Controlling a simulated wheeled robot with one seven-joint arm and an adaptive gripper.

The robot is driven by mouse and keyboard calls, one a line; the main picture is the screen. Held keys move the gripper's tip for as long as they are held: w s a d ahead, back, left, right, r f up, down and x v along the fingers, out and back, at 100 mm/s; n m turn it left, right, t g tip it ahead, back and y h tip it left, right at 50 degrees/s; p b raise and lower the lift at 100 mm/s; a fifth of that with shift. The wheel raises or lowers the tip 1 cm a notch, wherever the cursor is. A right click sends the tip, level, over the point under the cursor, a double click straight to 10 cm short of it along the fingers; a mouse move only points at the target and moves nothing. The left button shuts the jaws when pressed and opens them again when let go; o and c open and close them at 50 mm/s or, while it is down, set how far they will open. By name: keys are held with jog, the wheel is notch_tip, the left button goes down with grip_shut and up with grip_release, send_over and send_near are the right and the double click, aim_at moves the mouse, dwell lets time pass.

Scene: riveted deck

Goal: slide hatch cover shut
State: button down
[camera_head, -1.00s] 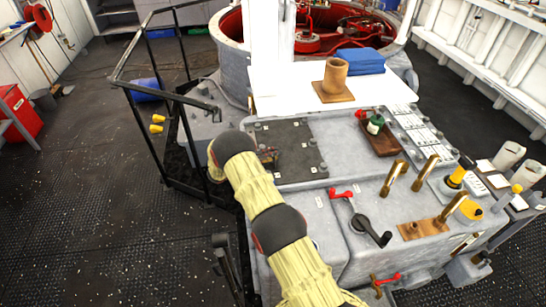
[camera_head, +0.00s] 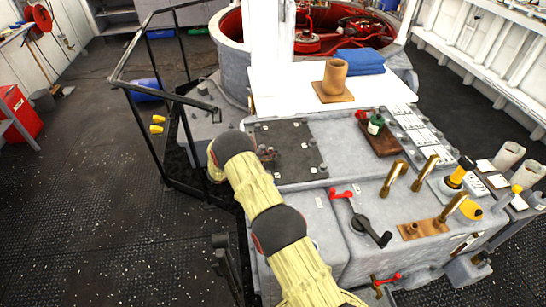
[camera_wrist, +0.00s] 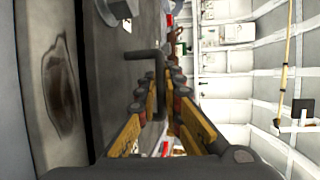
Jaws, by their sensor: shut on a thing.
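The hatch cover (camera_head: 290,143) is a flat dark grey plate on top of the pale grey machine casing, with small knobs along its edges. It also shows edge-on in the wrist view (camera_wrist: 112,65). My gripper (camera_wrist: 160,82) has its yellow fingers closed around a dark bar handle (camera_wrist: 146,54) that stands up from the cover.
A brown cup (camera_head: 335,77) and blue folded cloths (camera_head: 360,61) sit on the white top behind the cover. A wooden tray (camera_head: 382,142) lies to its right. Brass levers (camera_head: 396,175) and a black crank (camera_head: 370,230) stand nearer. A black railing (camera_head: 150,135) is at left.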

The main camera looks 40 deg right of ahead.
jog(key=shift+a, duration=0.1)
jog(key=a, duration=0.1)
jog(key=w+a+b, duration=0.1)
jog(key=w+a, duration=0.1)
jog(key=shift+a+f+b, duration=0.15)
jog(key=shift+a+b, duration=0.25)
jog(key=c, duration=2.2)
grip_release()
jog(key=shift+a, duration=0.15)
jog(key=shift+o, duration=1.4)
jog(key=a+r, duration=0.2)
jog(key=a, duration=0.9)
jog(key=shift+w+a+r, duration=0.15)
jog(key=shift+w+a, duration=0.15)
